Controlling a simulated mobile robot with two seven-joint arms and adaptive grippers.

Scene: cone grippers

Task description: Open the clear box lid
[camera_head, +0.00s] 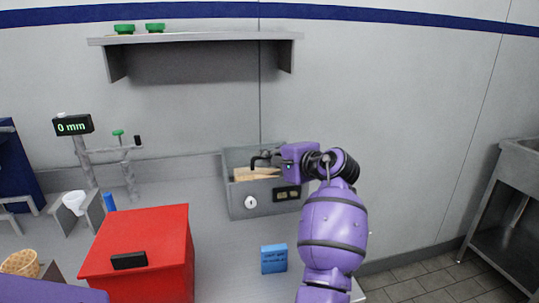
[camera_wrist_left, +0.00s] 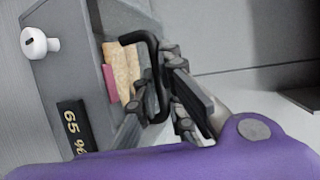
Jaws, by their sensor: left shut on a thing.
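A grey box (camera_head: 240,205) stands at the back of the counter against the wall, with a white knob and a dark display on its front. Its clear lid is hard to make out, and I cannot tell how far it is raised. The lid's black handle (camera_head: 258,160) shows over the box top and also in the left wrist view (camera_wrist_left: 138,38). My left gripper (camera_head: 273,158) is shut on this handle; its fingers (camera_wrist_left: 168,90) close around one leg of it. Light wooden pieces (camera_wrist_left: 122,68) and a pink piece lie inside the box. My right gripper is not in view.
A red cabinet (camera_head: 145,245) with a black handle stands at the front left. A blue box (camera_head: 273,259) lies in front of the grey box. A shelf (camera_head: 200,38) hangs above. A gauge stand reading 0 mm (camera_head: 73,125) is at left, a metal sink at right.

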